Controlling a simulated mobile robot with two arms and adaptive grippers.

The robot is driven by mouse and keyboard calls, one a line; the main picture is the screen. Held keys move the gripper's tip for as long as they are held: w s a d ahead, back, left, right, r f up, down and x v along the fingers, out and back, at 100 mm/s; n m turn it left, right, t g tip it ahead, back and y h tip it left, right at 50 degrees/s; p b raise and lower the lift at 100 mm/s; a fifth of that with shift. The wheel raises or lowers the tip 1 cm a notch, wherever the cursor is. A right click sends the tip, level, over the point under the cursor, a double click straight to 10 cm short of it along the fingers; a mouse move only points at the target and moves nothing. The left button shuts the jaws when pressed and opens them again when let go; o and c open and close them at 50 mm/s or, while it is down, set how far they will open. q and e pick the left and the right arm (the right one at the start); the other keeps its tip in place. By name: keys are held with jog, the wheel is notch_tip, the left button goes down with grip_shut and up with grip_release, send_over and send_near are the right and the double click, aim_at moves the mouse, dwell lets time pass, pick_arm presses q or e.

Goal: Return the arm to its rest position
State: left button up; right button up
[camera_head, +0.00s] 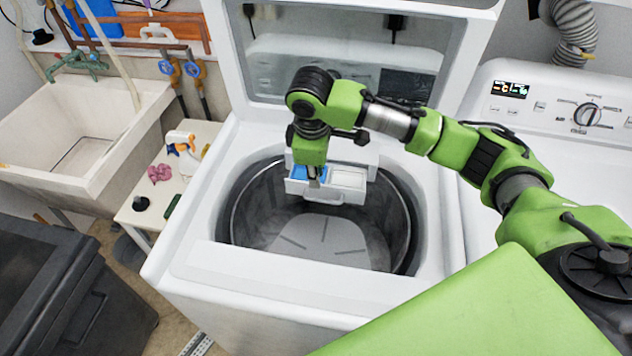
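My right arm is green and black and reaches in from the right over the open top-loading washer (200,262). My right gripper (314,183) points down at the back of the tub opening, at the dispenser drawer (349,180). The drawer is pulled out and shows a blue compartment and a white one. The fingertips are small and partly hidden against the drawer, so I cannot tell whether they are open or shut, or whether they touch it. My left gripper is not in view.
The washer lid (345,62) stands open behind the arm. A second white machine with a control dial (587,115) is at the right. A sink (80,135), a small table (140,217) with small items, and a dark bin (60,290) are at the left.

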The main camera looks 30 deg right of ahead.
jog(key=shift+r, duration=0.3)
